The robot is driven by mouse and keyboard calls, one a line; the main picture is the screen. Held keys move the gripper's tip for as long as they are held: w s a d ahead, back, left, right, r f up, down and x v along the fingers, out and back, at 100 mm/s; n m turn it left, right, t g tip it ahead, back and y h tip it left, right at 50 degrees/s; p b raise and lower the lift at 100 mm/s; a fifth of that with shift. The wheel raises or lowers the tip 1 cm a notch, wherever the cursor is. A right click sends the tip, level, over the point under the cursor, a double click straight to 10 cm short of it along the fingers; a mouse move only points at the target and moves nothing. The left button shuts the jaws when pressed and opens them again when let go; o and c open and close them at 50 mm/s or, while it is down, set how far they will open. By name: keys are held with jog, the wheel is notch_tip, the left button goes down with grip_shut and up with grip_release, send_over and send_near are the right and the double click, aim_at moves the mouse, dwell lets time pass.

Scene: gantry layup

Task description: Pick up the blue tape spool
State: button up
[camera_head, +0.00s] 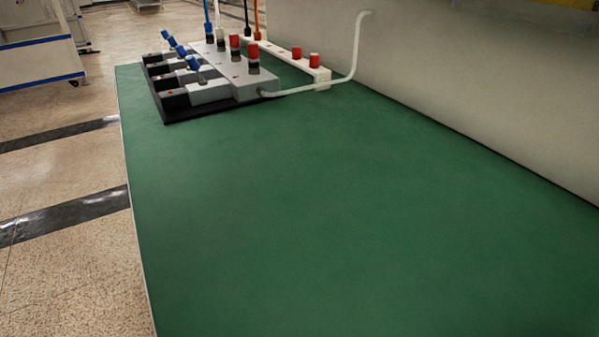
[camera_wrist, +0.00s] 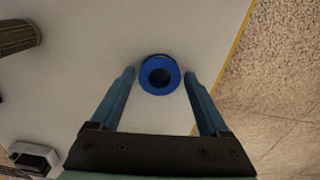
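The blue tape spool (camera_wrist: 172,86) shows in the wrist view as a ring with a dark centre hole. It lies on a pale grey surface (camera_wrist: 90,55). My gripper (camera_wrist: 159,74) is open, with one blue finger on each side of the spool. The fingertips reach about level with the spool, and small gaps show between it and each finger. I cannot tell how far above the surface the fingers are. Neither the spool nor my gripper shows in the head view.
A brown ribbed cylinder (camera_wrist: 16,37) and a grey-black device (camera_wrist: 35,157) stand left in the wrist view. The surface's yellow-edged border is at right, with floor beyond. In the head view a green bench (camera_head: 330,220) is mostly clear, with a valve manifold (camera_head: 225,75) at its far end.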

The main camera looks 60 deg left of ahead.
jog(key=c, duration=1)
